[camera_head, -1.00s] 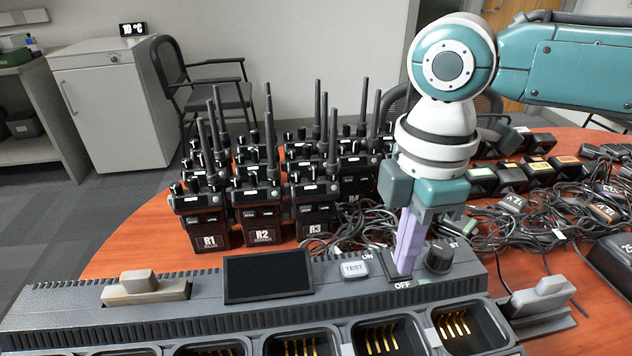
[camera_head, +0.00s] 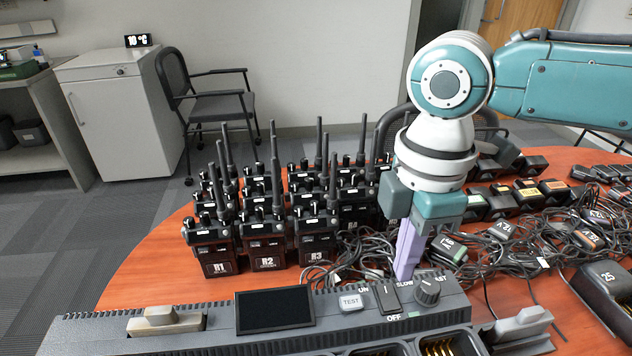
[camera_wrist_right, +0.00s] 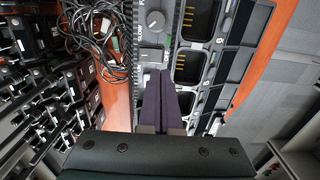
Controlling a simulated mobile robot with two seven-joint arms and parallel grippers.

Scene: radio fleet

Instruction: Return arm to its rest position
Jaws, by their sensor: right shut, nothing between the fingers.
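My right gripper (camera_head: 405,275) comes in from the upper right in the head view, pointing down. Its purple fingers are shut with nothing between them. The fingertips are just behind the ON/OFF switch (camera_head: 387,298) on the grey charger console (camera_head: 225,325); I cannot tell whether they touch it. My left gripper is not in view.
Several black radios (camera_head: 265,240) stand upright left of my right arm. Tangled black cables (camera_head: 500,250) and battery packs (camera_head: 555,190) cover the right of the wooden table (camera_head: 155,265). A dark display (camera_head: 275,310) sits on the console. Bare table lies at the left.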

